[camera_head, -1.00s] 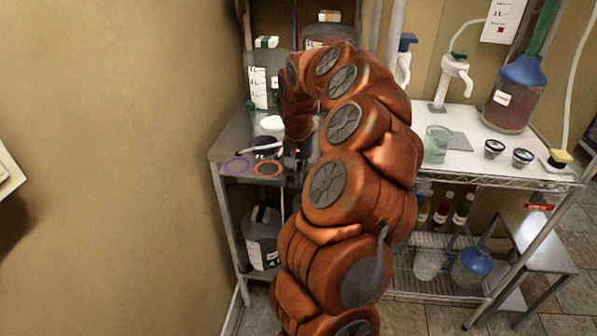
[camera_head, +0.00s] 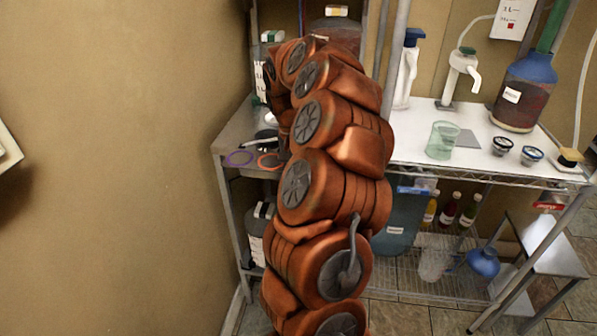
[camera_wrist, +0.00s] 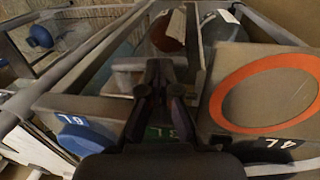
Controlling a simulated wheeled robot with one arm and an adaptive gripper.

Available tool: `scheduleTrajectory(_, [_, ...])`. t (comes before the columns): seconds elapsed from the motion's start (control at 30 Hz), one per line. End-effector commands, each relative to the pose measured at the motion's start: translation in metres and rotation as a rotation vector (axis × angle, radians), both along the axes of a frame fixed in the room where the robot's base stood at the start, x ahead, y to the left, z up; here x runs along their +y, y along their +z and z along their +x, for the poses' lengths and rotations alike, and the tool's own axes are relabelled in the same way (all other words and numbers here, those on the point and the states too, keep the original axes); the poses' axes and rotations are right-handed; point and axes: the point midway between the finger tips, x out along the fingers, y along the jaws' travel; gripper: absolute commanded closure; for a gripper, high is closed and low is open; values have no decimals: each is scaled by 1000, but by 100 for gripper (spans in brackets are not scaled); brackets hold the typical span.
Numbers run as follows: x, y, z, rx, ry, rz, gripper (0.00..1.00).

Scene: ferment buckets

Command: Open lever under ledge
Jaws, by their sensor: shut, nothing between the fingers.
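In the wrist view my gripper (camera_wrist: 163,78) is shut and empty, its dark fingers pointing away from the camera beside the grey ledge (camera_wrist: 218,72) with an orange ring (camera_wrist: 265,93) on top. No lever can be made out for certain. In the head view the metal ledge (camera_head: 228,143) carries the orange ring (camera_head: 269,161) and a purple ring (camera_head: 239,158). A bucket (camera_head: 257,222) stands beneath it. My arm hides the gripper there.
In the head view, a green cup (camera_head: 442,140), a pump bottle (camera_head: 406,70) and a blue-topped jug (camera_head: 522,92) stand on the white counter (camera_head: 475,168). Shelf posts frame the left bay.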

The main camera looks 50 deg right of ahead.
Motion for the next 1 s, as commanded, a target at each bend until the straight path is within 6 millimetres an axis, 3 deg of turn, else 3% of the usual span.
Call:
scheduleTrajectory(0.87, [1, 17, 1, 0, 2, 0, 100])
scheduleTrajectory(1.0, [2, 27, 1, 1, 2, 1, 100])
